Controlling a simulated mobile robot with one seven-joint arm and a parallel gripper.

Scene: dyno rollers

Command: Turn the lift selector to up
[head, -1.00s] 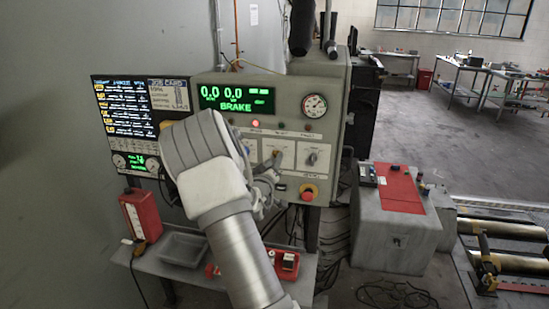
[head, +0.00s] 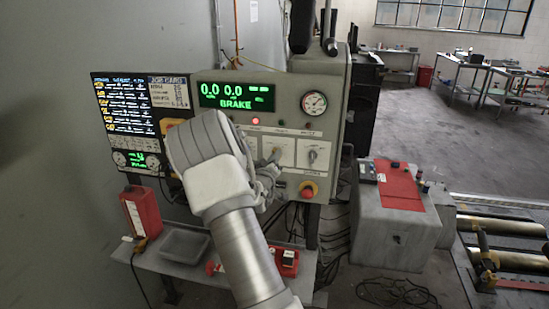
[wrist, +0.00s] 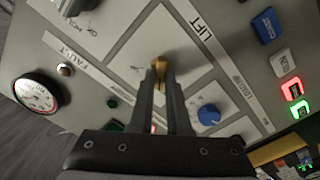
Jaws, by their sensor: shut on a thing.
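The lift selector (wrist: 159,64) is a small brass-coloured knob on a pale plate, beside the printed word LIFT in the wrist view. My gripper (wrist: 161,78) is shut on this knob, with one dark finger on each side of it. The fingers hide part of the knob, and I cannot read which marking it points at. In the head view the knob (head: 276,154) shows on the middle of the grey control panel (head: 325,128), with my wrist in front and to its left.
A dark knob (head: 312,155) sits just right of the selector, and a red stop button (head: 308,190) lies below. A blue knob (wrist: 208,115) is close to my fingers. A shelf with a grey tray (head: 184,243) stands below the panel.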

